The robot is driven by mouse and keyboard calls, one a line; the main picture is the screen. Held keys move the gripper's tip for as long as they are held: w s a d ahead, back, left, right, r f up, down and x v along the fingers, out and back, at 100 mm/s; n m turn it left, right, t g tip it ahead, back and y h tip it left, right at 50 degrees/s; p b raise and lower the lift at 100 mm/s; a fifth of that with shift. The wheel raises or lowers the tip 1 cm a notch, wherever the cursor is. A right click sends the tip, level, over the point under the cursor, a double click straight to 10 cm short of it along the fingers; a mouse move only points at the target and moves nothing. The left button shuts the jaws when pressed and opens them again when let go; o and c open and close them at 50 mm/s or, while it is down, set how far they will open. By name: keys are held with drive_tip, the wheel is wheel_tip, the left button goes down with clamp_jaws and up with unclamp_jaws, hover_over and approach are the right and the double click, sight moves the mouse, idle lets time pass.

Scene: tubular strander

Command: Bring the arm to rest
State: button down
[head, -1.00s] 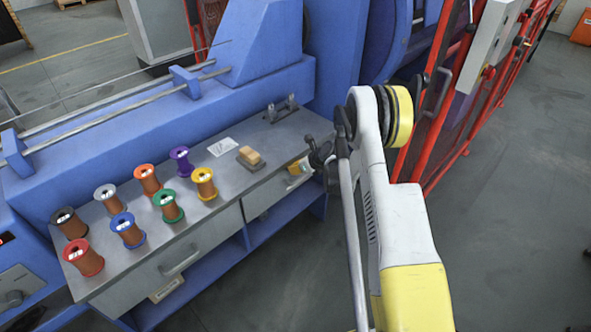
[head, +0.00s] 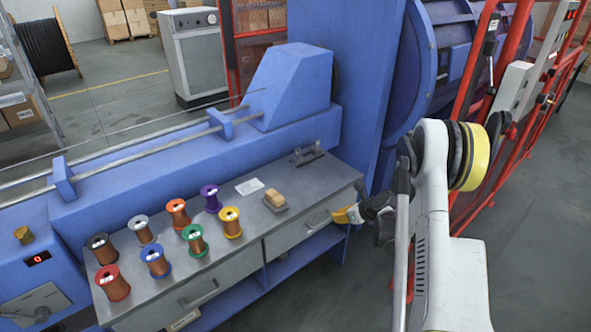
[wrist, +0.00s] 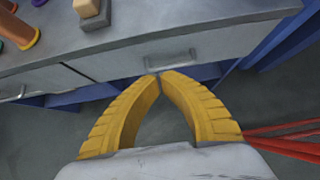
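My gripper (wrist: 158,75) shows in the wrist view as two yellow ribbed fingers whose tips meet, with nothing between them. In that view the fingertips appear just below the handle of the right drawer (wrist: 170,62); I cannot tell if they touch it. In the head view my gripper (head: 346,215) is at the right end of the grey bench (head: 235,225), in front of the right drawer (head: 300,228). My white arm, with a yellow-ringed joint, reaches up from the lower right.
Several coloured spools, among them a yellow one (head: 230,222), stand on the bench. A tan block on a grey base (head: 275,201), a white card (head: 249,186) and a metal bracket (head: 307,154) lie further right. A red fence (head: 480,110) stands at right; grey floor (head: 530,230) is open beside it.

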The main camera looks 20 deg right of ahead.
drive_tip(key=s+a+r+n, duration=0.3)
drive_tip(key=a+r+n, duration=0.15)
drive_tip(key=r, duration=0.35)
drive_tip(key=s+a+r+n+g+h, duration=0.1)
drive_tip(key=s+a+r+n, duration=0.25)
drive_tip(key=r+n, duration=0.35)
drive_tip(key=s+a+r+n, duration=0.3)
drive_tip(key=a+r+n, duration=0.15)
drive_tip(key=r, duration=0.45)
drive_tip(key=s+a+r+n, duration=0.1)
drive_tip(key=s+a+n, duration=0.1)
drive_tip(key=s+n, duration=0.3)
drive_tip(key=s+a+r+n+h, duration=0.1)
drive_tip(key=s+a+r+n, duration=0.1)
drive_tip(key=s+n, duration=0.3)
drive_tip(key=s+a+r+n+h, duration=0.1)
drive_tip(key=s+a+n, duration=0.3)
drive_tip(key=s, duration=0.8)
drive_tip(key=shift+r+n, duration=0.45)
drive_tip(key=shift+n, duration=0.55)
